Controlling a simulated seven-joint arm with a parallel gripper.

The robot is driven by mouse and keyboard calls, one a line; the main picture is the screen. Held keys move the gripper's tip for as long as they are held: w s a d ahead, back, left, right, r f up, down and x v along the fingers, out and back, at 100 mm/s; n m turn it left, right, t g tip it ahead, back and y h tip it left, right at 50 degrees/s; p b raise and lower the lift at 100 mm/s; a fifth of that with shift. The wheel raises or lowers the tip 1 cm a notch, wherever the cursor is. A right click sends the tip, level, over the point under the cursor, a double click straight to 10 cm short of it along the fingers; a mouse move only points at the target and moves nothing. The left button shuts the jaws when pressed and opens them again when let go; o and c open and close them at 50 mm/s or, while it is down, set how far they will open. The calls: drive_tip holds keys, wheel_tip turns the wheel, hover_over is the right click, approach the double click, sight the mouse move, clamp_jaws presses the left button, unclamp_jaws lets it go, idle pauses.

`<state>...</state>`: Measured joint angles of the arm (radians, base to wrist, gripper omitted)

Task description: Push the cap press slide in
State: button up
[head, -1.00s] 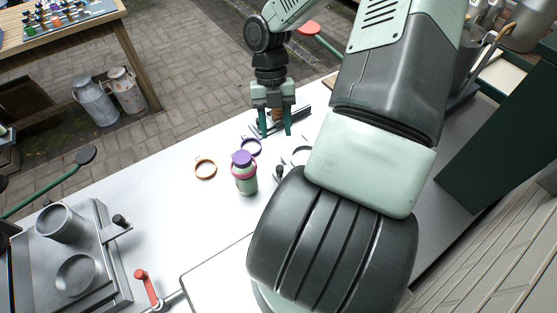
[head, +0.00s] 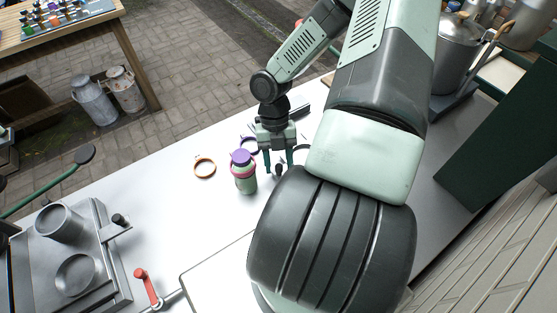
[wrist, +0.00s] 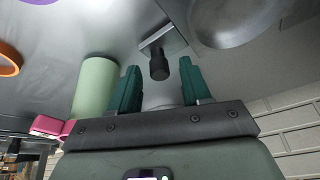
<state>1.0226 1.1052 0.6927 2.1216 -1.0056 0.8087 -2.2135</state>
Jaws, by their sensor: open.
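A black knob (head: 279,169) on a short metal bar stands on the white table; I take it for the handle of the cap press slide. In the wrist view the knob (wrist: 159,68) sticks out of a metal block (wrist: 162,40) toward me. My gripper (head: 279,160) is open, and its green fingers (wrist: 160,88) lie to either side of the knob with gaps showing. I cannot tell whether anything touches. My arm hides most of the press in the head view.
An orange ring (head: 204,167) and a purple ring (head: 249,145) lie nearby. A metal fixture (head: 88,262) with another black knob and a red-handled lever (head: 146,287) sit at left.

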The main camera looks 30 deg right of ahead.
sight(298, 160)
drive_tip(key=shift+c, duration=0.5)
clamp_jaws()
drive_tip(key=shift+d, duration=1.95)
drive_tip(key=shift+o, duration=0.5)
unclamp_jaws()
